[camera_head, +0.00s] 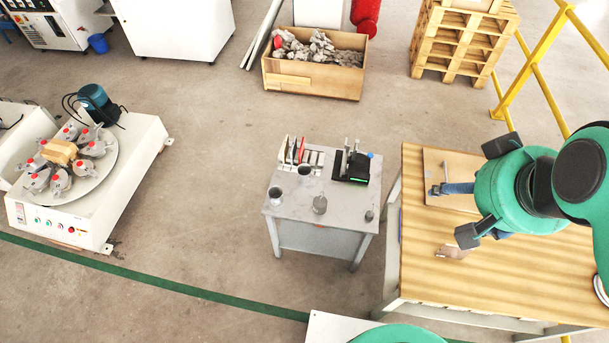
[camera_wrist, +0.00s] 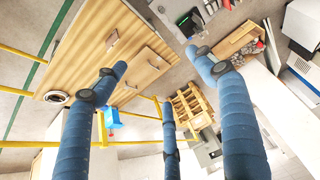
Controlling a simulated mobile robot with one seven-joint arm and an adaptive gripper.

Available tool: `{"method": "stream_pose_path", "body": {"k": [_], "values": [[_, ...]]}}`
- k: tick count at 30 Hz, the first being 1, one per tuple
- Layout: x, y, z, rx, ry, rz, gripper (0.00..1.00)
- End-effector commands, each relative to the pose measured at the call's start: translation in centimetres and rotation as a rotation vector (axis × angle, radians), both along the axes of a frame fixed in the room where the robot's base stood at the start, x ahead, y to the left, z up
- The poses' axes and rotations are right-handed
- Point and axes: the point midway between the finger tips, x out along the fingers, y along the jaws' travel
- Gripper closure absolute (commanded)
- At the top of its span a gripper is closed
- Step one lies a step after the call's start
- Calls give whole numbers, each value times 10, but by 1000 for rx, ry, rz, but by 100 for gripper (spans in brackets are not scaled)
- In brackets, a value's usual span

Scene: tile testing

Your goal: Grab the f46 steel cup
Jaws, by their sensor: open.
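Several grey metal vessels stand on the small grey table (camera_head: 333,222) in the head view. A flared steel cup (camera_head: 277,197) is at its left edge, another cup (camera_head: 305,173) is behind it, a rounder vessel (camera_head: 320,205) is near the middle, and a tiny one (camera_head: 369,215) is at the right. I cannot read which is f46. My gripper (camera_wrist: 160,75) has three blue fingers spread wide, empty. In the head view it is over the wooden table, right of the cups and well apart from them. In the wrist view I cannot make out the cups.
The wooden table (camera_head: 425,275) carries a board with handles. A black device (camera_head: 351,165) and a rack (camera_head: 298,155) stand at the back of the small table. A crate of scraps (camera_head: 310,82), pallets (camera_head: 462,45) and yellow rails (camera_head: 530,65) lie beyond. Floor left of the small table is clear.

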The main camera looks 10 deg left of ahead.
Motion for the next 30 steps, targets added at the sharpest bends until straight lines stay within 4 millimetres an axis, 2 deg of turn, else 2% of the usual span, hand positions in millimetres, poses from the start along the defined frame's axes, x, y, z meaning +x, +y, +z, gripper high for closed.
{"method": "stream_pose_path", "body": {"k": [5, 11, 23, 30], "values": [[9, 5, 0, 27, 6, -16, 29], [39, 23, -1, 111, 25, -81, 29], [135, 81, -18, 372, 105, -321, 29], [193, 118, -43, 514, 169, -493, 29]]}}
